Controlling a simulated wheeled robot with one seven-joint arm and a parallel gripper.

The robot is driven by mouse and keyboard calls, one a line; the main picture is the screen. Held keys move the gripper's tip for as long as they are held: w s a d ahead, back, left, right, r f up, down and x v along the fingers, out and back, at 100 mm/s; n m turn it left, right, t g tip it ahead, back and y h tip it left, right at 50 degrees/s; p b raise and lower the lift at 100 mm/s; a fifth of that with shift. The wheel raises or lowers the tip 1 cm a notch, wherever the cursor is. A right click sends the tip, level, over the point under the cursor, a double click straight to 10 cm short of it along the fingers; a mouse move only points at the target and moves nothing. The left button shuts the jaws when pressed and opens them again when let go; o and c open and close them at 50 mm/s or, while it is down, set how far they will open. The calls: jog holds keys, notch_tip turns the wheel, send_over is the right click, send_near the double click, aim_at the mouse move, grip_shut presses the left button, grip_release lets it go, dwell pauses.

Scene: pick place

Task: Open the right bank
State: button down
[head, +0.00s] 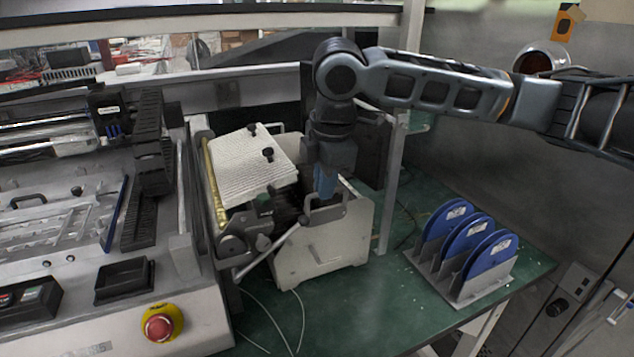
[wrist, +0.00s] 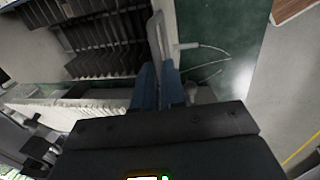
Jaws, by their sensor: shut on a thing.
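A light-grey metal unit (head: 322,250), which I take to be the right bank, stands on the green table with a white ribbed block (head: 243,170) at its upper left. My gripper (head: 325,192) points down over the unit's right part, its blue fingers at a grey handle on its top edge. In the wrist view, my gripper (wrist: 160,80) is shut with the grey handle bar (wrist: 157,42) between its blue fingers. The dark slotted interior (wrist: 105,40) and ribbed block (wrist: 75,110) also show there. My fingers partly hide the grip in the head view.
A rack of blue discs (head: 466,250) stands on the green table (head: 360,310) to the right. A grey upright post (head: 392,185) stands close beside my gripper. A machine with a red emergency button (head: 160,325) fills the left. Thin cables lie in front of the unit.

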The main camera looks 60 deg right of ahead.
jog(key=c, duration=1.2)
grip_release()
notch_tip(320, 180, up, 8)
jog(key=s, duration=0.1)
jog(key=shift+s+a+f, duration=0.15)
jog(key=shift+a+f, duration=0.05)
jog(key=shift+a, duration=0.25)
